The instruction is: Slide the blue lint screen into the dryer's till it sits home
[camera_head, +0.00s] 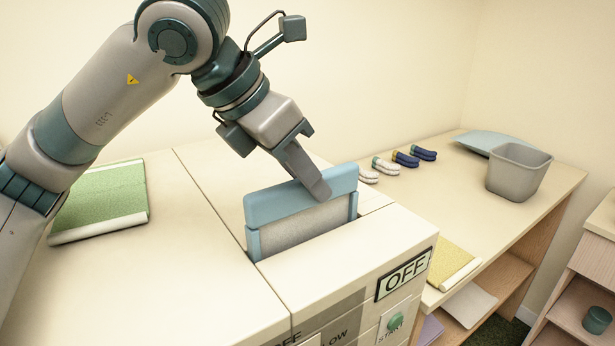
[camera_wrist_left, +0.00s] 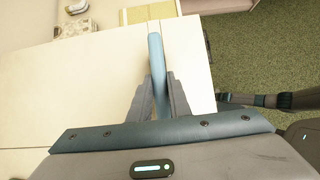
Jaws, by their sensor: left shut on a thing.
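The blue lint screen (camera_head: 303,226) stands upright at the slot in the dryer's (camera_head: 361,248) top, a blue frame around a pale mesh. Its lower edge is hidden in the slot, and much of the screen shows above the dryer top. My left gripper (camera_head: 321,190) is shut on the screen's upper bar, toward its right end. In the left wrist view the bar (camera_wrist_left: 157,60) runs edge-on between the two fingers of the left gripper (camera_wrist_left: 159,84). My right gripper is not in view.
A folded green cloth (camera_head: 103,200) lies on the left top. On the right, a wooden table (camera_head: 447,205) holds a grey bin (camera_head: 517,171), rolled socks (camera_head: 405,159) and a yellow cloth (camera_head: 449,264). The dryer's front has an OFF display (camera_head: 404,274) and a green start button (camera_head: 395,322).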

